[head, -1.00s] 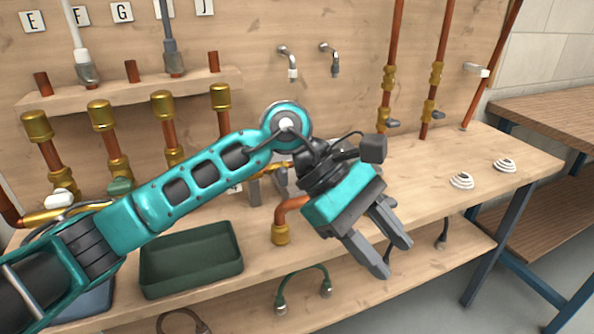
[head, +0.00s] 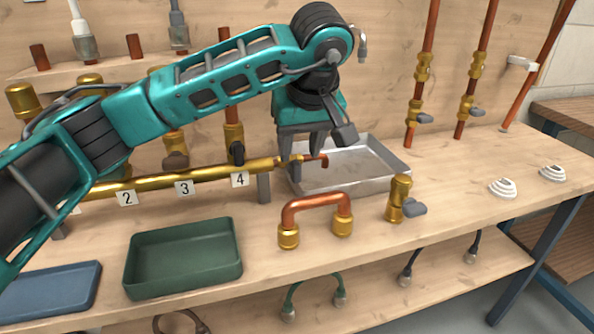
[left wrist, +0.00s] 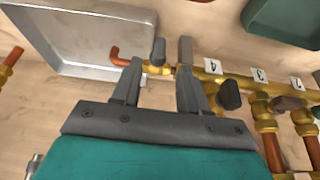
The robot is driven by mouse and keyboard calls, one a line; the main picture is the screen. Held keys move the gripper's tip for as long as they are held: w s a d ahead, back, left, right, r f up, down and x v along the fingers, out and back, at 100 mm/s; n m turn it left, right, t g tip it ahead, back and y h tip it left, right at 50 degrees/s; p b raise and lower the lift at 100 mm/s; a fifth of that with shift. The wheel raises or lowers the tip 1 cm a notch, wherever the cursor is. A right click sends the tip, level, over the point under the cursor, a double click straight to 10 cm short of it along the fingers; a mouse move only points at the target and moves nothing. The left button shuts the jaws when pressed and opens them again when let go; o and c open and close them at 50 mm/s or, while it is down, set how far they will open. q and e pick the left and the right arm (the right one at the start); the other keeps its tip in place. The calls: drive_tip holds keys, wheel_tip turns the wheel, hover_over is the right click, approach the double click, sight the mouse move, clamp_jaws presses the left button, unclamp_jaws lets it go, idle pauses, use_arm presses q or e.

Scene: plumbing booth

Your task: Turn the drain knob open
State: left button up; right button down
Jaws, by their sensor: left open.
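The drain knob is a grey lever (left wrist: 158,50) on the brass end of the manifold, by a copper spout (left wrist: 122,58). In the head view the spout (head: 318,160) hangs over a metal tray (head: 375,180), and my fingers largely hide the knob. My left gripper (head: 306,164) is open and points down at the drain end of the manifold. In the left wrist view its fingertips (left wrist: 158,68) lie on either side of the knob in the picture. I cannot tell whether they touch it. My right gripper is out of view.
The brass manifold (head: 210,180) carries number tags and a black knob (head: 237,153) above 4. A support post (head: 263,188) stands close to the left gripper. A copper U-pipe (head: 316,203), a brass valve (head: 399,198) and a green bin (head: 183,255) stand in front.

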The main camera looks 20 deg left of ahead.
sight(297, 164)
use_arm(q)
drive_tip(key=b+x, duration=0.1)
drive_tip(key=x, duration=0.5)
drive_tip(key=shift+f, duration=0.15)
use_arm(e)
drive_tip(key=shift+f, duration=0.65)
use_arm(q)
clamp_jaws()
drive_tip(key=shift+a+f+h+b, duration=0.2)
drive_tip(key=shift+h+b, duration=0.1)
drive_tip(key=shift+b, duration=0.2)
drive_tip(key=shift+f+n+t+h+b, duration=0.15)
drive_tip(key=shift+n+t+h+b, duration=0.15)
drive_tip(key=shift+t+h+b, duration=0.7)
drive_tip(key=shift+b, duration=0.6)
drive_tip(key=shift+s+r+h+b, duration=0.1)
drive_tip(key=shift+r+h+b, duration=0.1)
drive_tip(key=shift+h+b, duration=0.2)
drive_tip(key=shift+r, duration=0.1)
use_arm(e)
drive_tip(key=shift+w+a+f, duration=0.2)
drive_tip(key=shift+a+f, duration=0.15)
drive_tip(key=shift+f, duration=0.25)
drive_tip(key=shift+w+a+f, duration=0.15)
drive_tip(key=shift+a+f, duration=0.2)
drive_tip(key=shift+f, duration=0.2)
